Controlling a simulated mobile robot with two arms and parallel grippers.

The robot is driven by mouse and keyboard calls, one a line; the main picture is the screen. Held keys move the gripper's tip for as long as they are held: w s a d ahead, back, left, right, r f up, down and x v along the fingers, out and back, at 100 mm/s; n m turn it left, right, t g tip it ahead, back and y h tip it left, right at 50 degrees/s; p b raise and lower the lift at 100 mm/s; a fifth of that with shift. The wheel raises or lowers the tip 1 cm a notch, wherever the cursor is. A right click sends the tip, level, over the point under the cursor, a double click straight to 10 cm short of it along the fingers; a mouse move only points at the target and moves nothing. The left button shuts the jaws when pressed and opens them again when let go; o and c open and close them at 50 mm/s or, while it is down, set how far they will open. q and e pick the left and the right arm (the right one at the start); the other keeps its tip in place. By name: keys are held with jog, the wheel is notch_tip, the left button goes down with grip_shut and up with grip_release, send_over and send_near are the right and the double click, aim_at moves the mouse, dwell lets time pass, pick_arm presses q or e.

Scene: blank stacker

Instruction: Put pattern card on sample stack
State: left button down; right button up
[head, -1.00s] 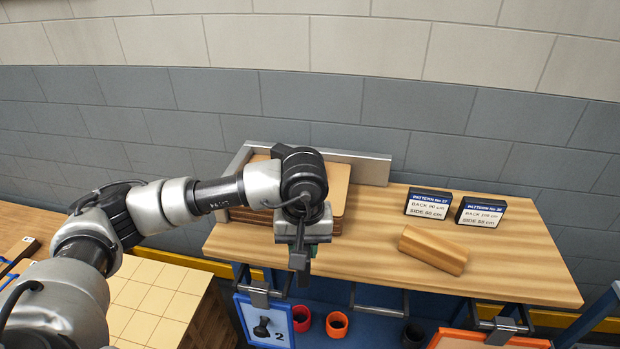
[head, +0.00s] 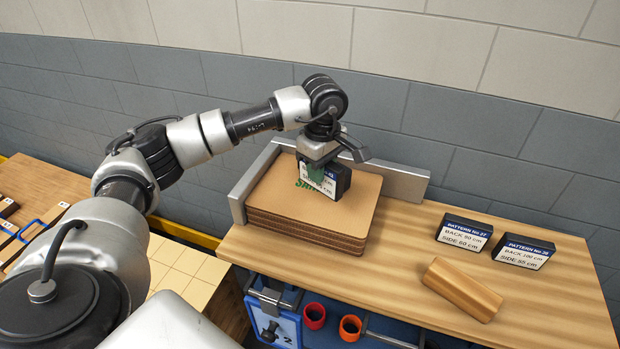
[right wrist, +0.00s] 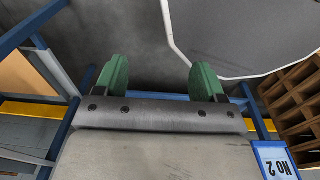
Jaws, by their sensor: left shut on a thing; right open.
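The sample stack (head: 285,203) is a pile of brown boards on the wooden bench, inside a grey metal corner fence. Green lettering on its top is partly covered. My left gripper (head: 317,172) points down over the stack and is shut on a black pattern card (head: 341,182) with a white and blue label. The card stands upright over the middle of the stack top; whether it touches the top is hard to tell. In the right wrist view my right gripper (right wrist: 160,80) is open, its two green fingers apart with nothing between them.
Two more pattern cards, No 27 (head: 463,233) and another (head: 523,252), stand on the bench right of the stack. A wooden block (head: 461,288) lies in front of them. The metal fence (head: 390,178) edges the stack.

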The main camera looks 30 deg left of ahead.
aim_at(310, 185)
pick_arm(q)
jog(key=shift+s+a+f, duration=0.2)
jog(key=shift+a+f, duration=0.2)
jog(key=shift+a, duration=0.4)
jog(key=shift+s+a+f+p, duration=0.1)
jog(key=shift+a+f+p, duration=0.25)
jog(key=shift+a+f, duration=0.1)
jog(key=shift+f, duration=0.4)
notch_tip(310, 185, down, 3)
jog(key=shift+p, duration=0.8)
jog(key=shift+f, duration=0.1)
pick_arm(e)
jog(key=r, duration=0.1)
jog(key=w+a+r, duration=0.1)
jog(key=shift+w+r, duration=0.1)
jog(key=shift+r, duration=0.2)
pick_arm(q)
jog(key=shift+f, duration=0.15)
jog(key=c, duration=0.9)
grip_release()
pick_arm(e)
jog(key=shift+d+f, duration=0.1)
jog(key=shift+d, duration=0.1)
